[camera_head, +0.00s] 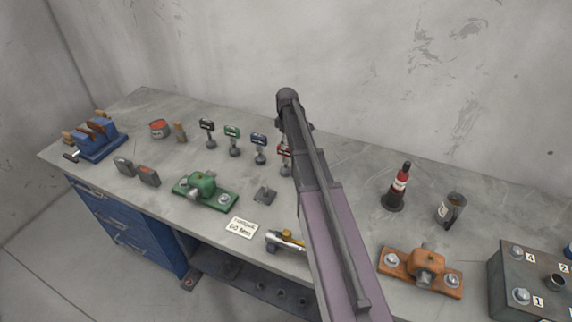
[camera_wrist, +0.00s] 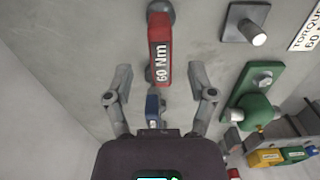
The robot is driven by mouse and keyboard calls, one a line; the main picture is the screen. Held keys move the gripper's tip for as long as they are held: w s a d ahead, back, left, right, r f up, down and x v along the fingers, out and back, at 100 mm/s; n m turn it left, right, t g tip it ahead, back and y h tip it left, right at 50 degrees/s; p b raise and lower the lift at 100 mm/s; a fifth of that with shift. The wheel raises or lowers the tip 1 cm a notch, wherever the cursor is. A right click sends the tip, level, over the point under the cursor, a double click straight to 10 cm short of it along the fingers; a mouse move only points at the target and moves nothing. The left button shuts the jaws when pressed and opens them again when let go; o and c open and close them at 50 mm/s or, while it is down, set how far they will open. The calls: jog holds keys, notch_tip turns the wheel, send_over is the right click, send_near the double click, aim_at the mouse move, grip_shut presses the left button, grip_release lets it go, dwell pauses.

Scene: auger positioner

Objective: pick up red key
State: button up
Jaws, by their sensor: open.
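The red key (camera_wrist: 160,52) has a red block head marked "60 Nm" and a round grey base. In the wrist view it is at the top centre, between and beyond my gripper's fingers. My gripper (camera_wrist: 160,78) is open, with one finger to each side of the red head, and I see no contact. In the head view the red key (camera_head: 285,150) is partly hidden behind my arm, and my gripper's fingers are hidden there.
Blue (camera_head: 259,141), green (camera_head: 232,133) and black (camera_head: 207,127) keys stand in a row left of the red one. A green-based fixture (camera_head: 204,188), a small grey plate with a peg (camera_head: 265,195) and a torque card (camera_head: 242,228) lie nearer the front edge.

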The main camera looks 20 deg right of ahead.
aim_at(286, 160)
jog(key=shift+f, duration=0.15)
jog(key=shift+w+a+f+b, duration=0.1)
jog(key=shift+f+b, duration=1.15)
jog(key=shift+b, duration=0.1)
jog(key=shift+w+a+f+b, duration=0.1)
jog(key=shift+f+b, duration=1.1)
jog(key=shift+b, duration=0.1)
grip_shut()
